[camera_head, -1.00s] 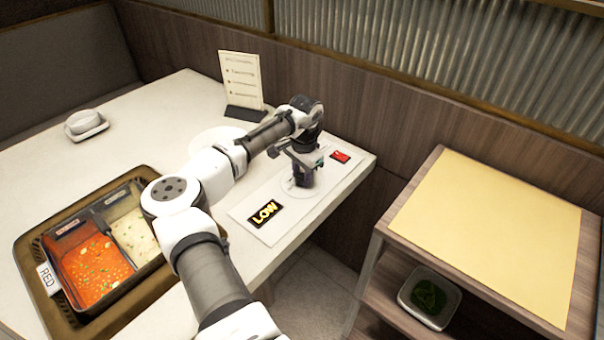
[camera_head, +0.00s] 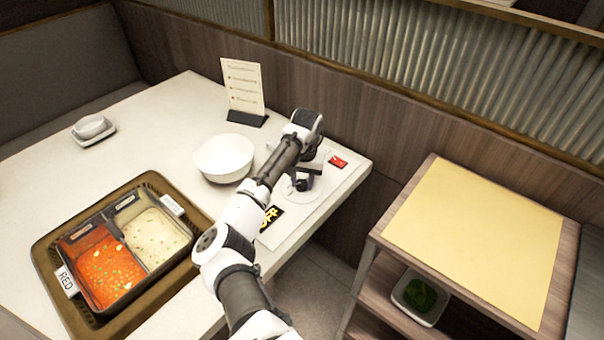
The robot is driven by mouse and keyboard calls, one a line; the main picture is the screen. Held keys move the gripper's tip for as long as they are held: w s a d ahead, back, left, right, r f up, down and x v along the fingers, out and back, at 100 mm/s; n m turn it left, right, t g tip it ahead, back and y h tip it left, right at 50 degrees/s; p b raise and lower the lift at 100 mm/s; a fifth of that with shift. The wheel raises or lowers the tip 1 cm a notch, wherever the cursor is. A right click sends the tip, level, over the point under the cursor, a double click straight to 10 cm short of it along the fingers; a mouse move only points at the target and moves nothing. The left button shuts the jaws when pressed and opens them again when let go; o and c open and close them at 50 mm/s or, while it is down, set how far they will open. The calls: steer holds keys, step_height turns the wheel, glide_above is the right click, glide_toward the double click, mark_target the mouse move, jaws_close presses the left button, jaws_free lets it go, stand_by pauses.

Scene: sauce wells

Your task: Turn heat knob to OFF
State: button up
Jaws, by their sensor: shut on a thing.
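The heat control panel (camera_head: 318,203) is a white plate near the table's right edge. A pale round disc (camera_head: 289,188) lies on it, where the heat knob sits. My gripper (camera_head: 302,183) points down over this disc and is shut on the knob. The gripper hides most of the knob, so I cannot tell which way it points. The black display with yellow letters (camera_head: 270,218) is partly covered by my arm, and its word cannot be read in full. A small red switch (camera_head: 338,161) is on the panel's far end.
A white bowl (camera_head: 223,157) stands left of my arm. A menu card (camera_head: 243,88) stands behind it. A two-part soup pot in a brown tray (camera_head: 172,281) is at the front left. A wooden side shelf (camera_head: 368,284) stands to the right, past a floor gap.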

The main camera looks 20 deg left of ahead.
mark_target(305, 183)
steer(key=shift+n+p, duration=1)
steer(key=shift+n, duration=0.2)
steer(key=o, duration=1)
steer(key=shift+c, duration=0.2)
step_height(305, 183, up, 14)
steer(key=shift+w+d, duration=0.15)
steer(key=shift+d, duration=0.15)
steer(key=shift+f, duration=0.1)
